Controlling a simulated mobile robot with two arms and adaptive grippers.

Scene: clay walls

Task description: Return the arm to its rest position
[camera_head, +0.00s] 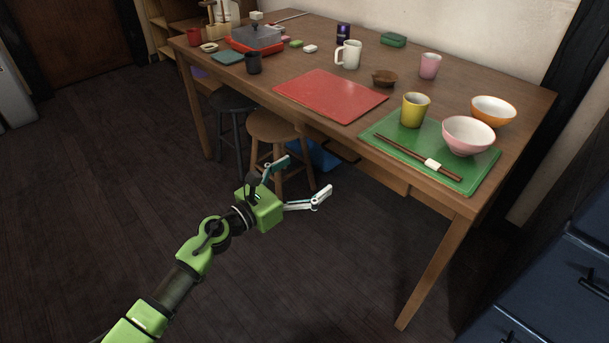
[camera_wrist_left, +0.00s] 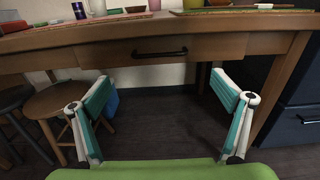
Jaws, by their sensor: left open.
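My left gripper (camera_head: 298,181) is in the middle of the head view, in front of the wooden table (camera_head: 440,95) and lower than its top. Its two fingers are spread wide with nothing between them, and it touches nothing that I can see. My green left arm (camera_head: 174,285) comes in from the bottom left. In the left wrist view the open fingers (camera_wrist_left: 165,118) frame the floor below the table's drawer (camera_wrist_left: 160,50). My right gripper does not show in either view.
Two stools (camera_head: 272,131) (camera_head: 232,103) stand at the table's front. A green mat (camera_head: 375,133) holds a yellow cup (camera_head: 415,110), a pink bowl (camera_head: 468,136) and chopsticks (camera_head: 400,151). A red mat (camera_head: 330,95) is beside it. Dark blue drawers (camera_head: 560,280) stand at right. The floor at left is clear.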

